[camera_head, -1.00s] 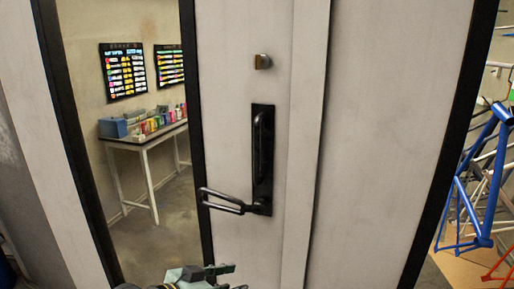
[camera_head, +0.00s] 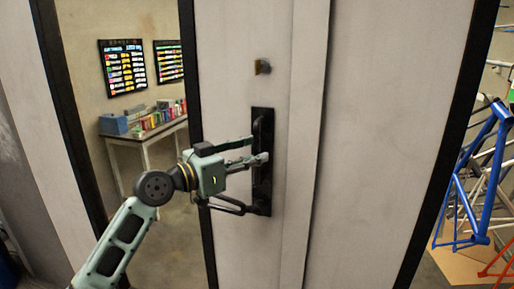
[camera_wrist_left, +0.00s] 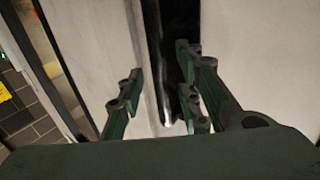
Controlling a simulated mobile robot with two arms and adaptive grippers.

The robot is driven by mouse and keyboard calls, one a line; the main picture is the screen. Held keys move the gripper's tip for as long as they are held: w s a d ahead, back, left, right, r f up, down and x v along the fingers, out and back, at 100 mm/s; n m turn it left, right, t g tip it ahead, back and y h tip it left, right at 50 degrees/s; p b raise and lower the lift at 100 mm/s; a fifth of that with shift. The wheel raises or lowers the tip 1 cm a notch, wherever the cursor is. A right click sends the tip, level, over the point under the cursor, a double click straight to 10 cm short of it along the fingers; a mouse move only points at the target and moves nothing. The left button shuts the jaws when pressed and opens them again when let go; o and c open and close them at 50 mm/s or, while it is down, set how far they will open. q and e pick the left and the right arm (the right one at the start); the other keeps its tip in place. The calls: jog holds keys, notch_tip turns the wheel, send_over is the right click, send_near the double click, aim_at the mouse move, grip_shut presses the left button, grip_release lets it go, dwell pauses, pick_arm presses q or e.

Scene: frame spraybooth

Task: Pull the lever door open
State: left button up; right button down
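The pale door (camera_head: 234,80) fills the middle of the head view and looks shut. In the left wrist view my left gripper (camera_wrist_left: 158,88) is open, with the black plate (camera_wrist_left: 180,30) near the right fingers. Contact cannot be told. My right gripper is in neither view.
A small latch knob (camera_head: 262,67) sits above the handle plate. At right a blue bicycle frame (camera_head: 484,180) stands beyond a black edge.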

pick_arm(q)
jog(key=shift+x, duration=0.95)
jog(key=shift+c, duration=0.4)
grip_shut()
